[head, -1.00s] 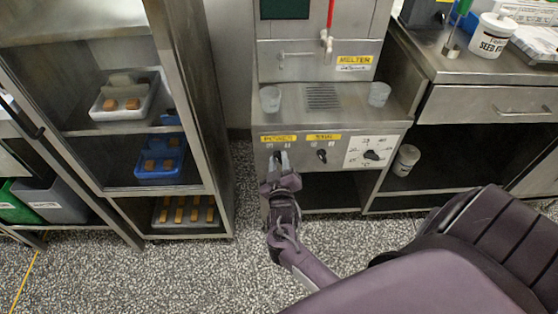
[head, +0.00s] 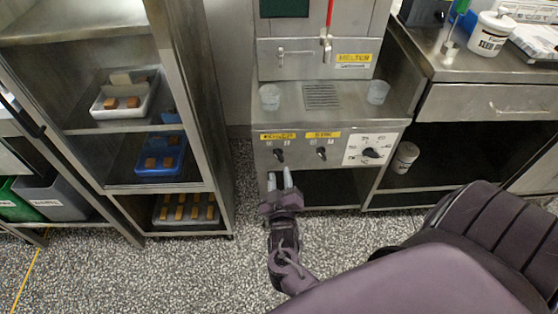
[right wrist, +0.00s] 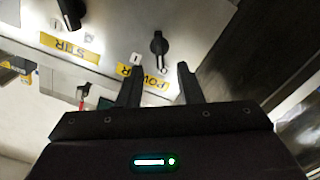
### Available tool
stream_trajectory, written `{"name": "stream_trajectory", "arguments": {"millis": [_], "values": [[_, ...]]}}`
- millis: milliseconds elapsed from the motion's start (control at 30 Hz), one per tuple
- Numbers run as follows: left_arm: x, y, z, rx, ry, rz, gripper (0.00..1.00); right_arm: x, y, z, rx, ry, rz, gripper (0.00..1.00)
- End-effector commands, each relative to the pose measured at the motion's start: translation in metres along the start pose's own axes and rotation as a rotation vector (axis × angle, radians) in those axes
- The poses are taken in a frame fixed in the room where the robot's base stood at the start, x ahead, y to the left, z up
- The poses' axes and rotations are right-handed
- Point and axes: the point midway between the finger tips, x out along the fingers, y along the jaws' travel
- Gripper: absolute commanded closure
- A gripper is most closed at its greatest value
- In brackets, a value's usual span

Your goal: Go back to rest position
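My right gripper (head: 280,181) is in front of and below the melter's control panel (head: 301,148) in the head view. Its two fingers point toward the panel with a gap between them. It is open and empty. In the right wrist view the fingers (right wrist: 159,84) stand apart below the left knob (right wrist: 159,42), which is black, sits by the yellow power label and is not touched. This knob also shows in the head view (head: 279,154). The stir knob (head: 321,153) is to its right. My left gripper is not in view.
A rack with a white tray (head: 104,113) and a blue tray (head: 143,172) of brown bars stands on the left. Two clear cups (head: 270,97) (head: 377,92) stand on the melter's ledge. A counter (head: 470,66) is on the right. Speckled floor is open below.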

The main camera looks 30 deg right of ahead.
Motion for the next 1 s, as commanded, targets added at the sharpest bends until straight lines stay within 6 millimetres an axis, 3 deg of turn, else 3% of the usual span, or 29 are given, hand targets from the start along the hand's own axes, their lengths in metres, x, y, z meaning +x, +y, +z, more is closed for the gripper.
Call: {"name": "stream_trajectory", "arguments": {"millis": [167,733,867,1000], "values": [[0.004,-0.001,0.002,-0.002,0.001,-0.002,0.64,-0.010,0.000,0.000,0.000,0.001,0.001,0.67],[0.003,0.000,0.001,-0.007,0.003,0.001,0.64,-0.010,-0.005,0.004,0.009,-0.019,-0.027,0.67],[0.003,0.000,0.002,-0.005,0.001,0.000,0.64,-0.018,-0.032,0.027,0.058,-0.129,-0.174,0.67],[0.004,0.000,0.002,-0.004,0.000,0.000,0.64,-0.052,-0.079,0.071,0.106,-0.369,-0.447,0.67]]}}
